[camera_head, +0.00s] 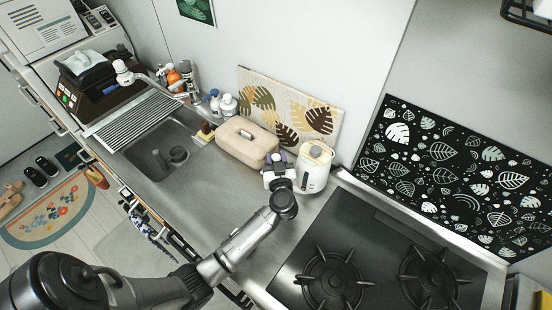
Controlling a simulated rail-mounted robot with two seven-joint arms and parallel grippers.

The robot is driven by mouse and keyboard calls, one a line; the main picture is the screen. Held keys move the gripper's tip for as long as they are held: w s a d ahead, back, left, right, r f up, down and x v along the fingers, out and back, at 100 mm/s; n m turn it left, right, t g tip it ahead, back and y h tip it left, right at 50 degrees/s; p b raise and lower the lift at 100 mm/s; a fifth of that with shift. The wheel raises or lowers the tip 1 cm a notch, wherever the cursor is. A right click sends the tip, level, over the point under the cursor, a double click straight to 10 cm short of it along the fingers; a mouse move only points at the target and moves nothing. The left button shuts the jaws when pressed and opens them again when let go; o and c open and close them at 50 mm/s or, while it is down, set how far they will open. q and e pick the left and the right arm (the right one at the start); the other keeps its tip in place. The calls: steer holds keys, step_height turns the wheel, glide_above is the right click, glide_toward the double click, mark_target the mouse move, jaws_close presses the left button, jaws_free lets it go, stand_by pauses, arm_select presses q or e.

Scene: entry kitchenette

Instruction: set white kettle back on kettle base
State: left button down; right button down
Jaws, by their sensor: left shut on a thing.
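The white kettle (314,170), with a tan lid, stands upright at the back of the steel counter, just left of the stove. My left gripper (276,163) is at the kettle's left side, shut on the kettle; its fingers and the handle are mostly hidden by the wrist. The kettle base cannot be made out; I cannot tell whether it is under the kettle. My right gripper is not in view.
A beige bread box (247,143) stands close left of my gripper. The black gas stove (350,262) is to the right. Leaf-patterned boards (290,105) lean on the wall behind. The sink (165,150) and bottles (222,103) are further left. Counter in front is clear.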

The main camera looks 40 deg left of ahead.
arm_select(q)
steer(key=c, duration=1.1)
jaws_free()
steer(key=shift+f, duration=0.1)
steer(key=shift+c, duration=0.2)
steer(key=o, duration=0.4)
steer(key=shift+s+d, duration=0.1)
steer(key=shift+d, duration=0.05)
steer(key=b+v, duration=0.1)
steer(key=v, duration=1)
steer(key=shift+s+d+r, duration=0.2)
steer(key=shift+d+r, duration=0.05)
